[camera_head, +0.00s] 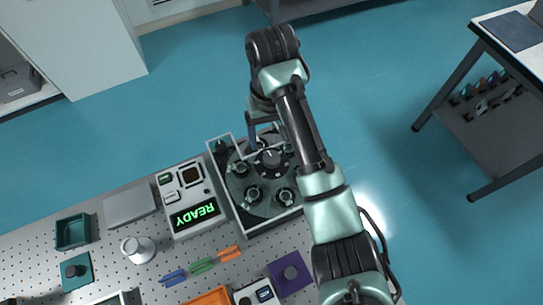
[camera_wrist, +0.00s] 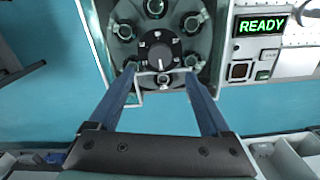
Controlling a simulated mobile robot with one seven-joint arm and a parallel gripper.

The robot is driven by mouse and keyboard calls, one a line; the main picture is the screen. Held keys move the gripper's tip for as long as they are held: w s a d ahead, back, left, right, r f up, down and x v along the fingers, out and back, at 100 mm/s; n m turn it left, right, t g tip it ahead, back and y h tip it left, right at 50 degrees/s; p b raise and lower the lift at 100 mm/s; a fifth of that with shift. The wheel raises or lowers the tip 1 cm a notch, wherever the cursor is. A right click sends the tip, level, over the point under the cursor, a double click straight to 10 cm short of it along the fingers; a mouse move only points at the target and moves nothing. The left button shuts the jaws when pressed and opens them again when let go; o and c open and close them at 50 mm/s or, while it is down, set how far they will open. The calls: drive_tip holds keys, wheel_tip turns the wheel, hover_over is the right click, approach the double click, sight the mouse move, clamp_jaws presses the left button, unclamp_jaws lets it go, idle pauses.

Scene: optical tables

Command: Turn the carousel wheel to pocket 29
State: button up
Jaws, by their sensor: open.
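The carousel wheel (camera_head: 262,180) is a dark grey-green disc with several round pockets, set in a pale-edged square housing on the bench. A black knob (camera_head: 271,159) with a white pointer line stands at its middle. The wheel (camera_wrist: 133,48) and the knob (camera_wrist: 158,50) fill the top middle of the wrist view, where the pointer line points down. I cannot read any pocket number. My gripper (camera_wrist: 162,76) is open, its two blue fingers apart on either side of the knob's near side, with nothing held. In the head view, my gripper (camera_head: 262,143) is partly hidden at the wheel's far edge.
A control box with a green READY display (camera_head: 195,215) stands left of the carousel. A grey lid (camera_head: 130,205), a teal tray (camera_head: 73,232), coloured clips (camera_head: 202,265) and a purple plate (camera_head: 290,273) lie on the perforated bench.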

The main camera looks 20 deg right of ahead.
sight(272, 156)
wheel_tip(272, 156, down, 6)
drive_tip(key=shift+r+b, duration=0.1)
drive_tip(key=shift+b, duration=0.85)
drive_tip(key=shift+w+f, duration=0.1)
drive_tip(key=shift+f, duration=0.9)
clamp_jaws()
